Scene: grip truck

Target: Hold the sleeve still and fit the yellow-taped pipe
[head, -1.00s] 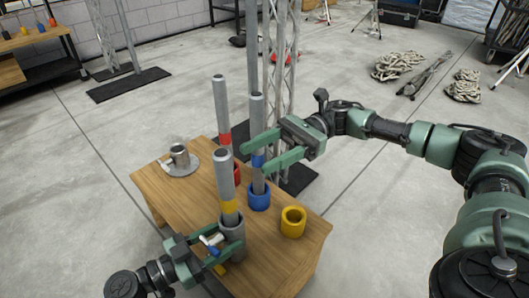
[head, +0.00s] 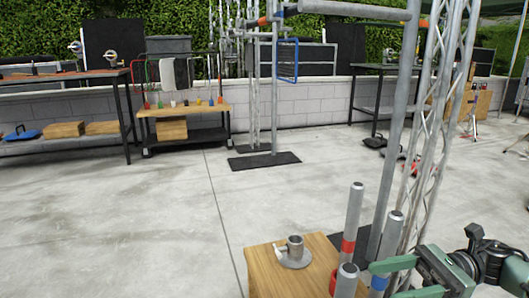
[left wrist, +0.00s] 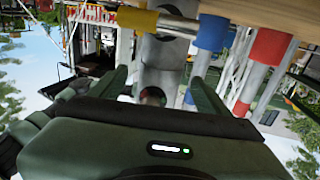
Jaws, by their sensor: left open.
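The top of the nearest grey pipe (head: 346,280), the yellow-taped one in the earlier view, shows at the bottom of the head view; its tape and the sleeve are below the frame. The red-taped pipe (head: 352,215) and blue-taped pipe (head: 391,235) stand behind it. My right gripper (head: 381,280) has its fingers at the blue-taped pipe; I cannot tell whether they press on it. My left gripper (left wrist: 162,90) is open in the upside-down left wrist view, with a grey cylinder (left wrist: 158,65) between its fingers; contact is unclear.
The wooden table (head: 262,270) carries a grey flange (head: 293,255). A truss tower (head: 445,130) stands close behind the pipes. Open concrete floor lies left of the table. Benches (head: 65,78) and a cart (head: 185,112) line the wall. A yellow socket (left wrist: 137,17) shows in the left wrist view.

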